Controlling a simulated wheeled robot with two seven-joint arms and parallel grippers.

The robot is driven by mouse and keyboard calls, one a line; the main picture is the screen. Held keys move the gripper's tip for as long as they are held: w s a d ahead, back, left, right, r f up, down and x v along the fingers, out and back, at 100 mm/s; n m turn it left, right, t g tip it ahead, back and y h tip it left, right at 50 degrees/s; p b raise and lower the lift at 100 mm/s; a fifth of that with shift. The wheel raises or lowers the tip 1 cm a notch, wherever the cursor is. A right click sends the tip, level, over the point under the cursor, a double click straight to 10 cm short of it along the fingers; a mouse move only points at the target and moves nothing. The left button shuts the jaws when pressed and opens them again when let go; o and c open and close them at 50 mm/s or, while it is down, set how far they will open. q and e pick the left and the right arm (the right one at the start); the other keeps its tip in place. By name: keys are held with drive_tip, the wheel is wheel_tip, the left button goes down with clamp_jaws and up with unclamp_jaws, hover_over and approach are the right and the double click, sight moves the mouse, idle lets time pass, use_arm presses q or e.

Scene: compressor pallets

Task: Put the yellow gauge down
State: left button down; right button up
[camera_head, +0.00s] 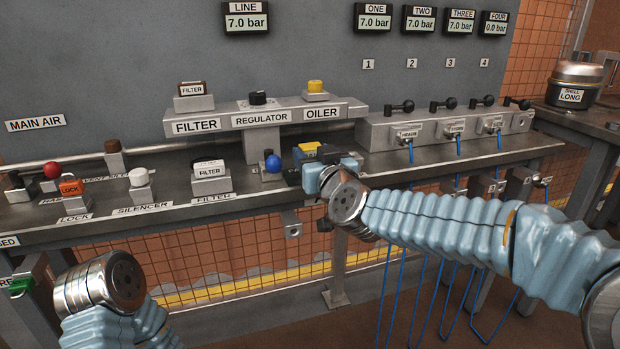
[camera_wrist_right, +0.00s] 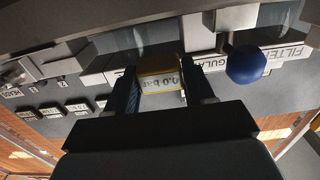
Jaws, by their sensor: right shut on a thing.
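The yellow gauge (camera_head: 308,149) is at the bench, just right of the blue ball, and partly hidden by my right gripper (camera_head: 327,160). In the right wrist view, the gauge (camera_wrist_right: 161,84) sits between the two dark fingers of my right gripper (camera_wrist_right: 163,92), its face reading 0.0 bar. The gripper is shut on it. I cannot tell whether the gauge touches the surface below. My left arm shows at the lower left of the head view, but its gripper is out of view.
The blue ball (camera_head: 273,163) stands close left of the gauge; it also shows in the wrist view (camera_wrist_right: 247,65). A filter block (camera_head: 211,184) is further left. The regulator rail (camera_head: 262,118) is behind. Valves with black levers (camera_head: 450,104) line the right.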

drive_tip(key=shift+w+a+f, duration=0.15)
drive_tip(key=shift+f, duration=0.1)
drive_tip(key=shift+w+a+f+b, duration=0.15)
drive_tip(key=shift+f+b, duration=0.1)
drive_tip(key=shift+f, duration=0.65)
drive_tip(key=shift+a+f+b, duration=0.1)
drive_tip(key=shift+f+b, duration=0.15)
drive_tip(key=shift+f, duration=0.65)
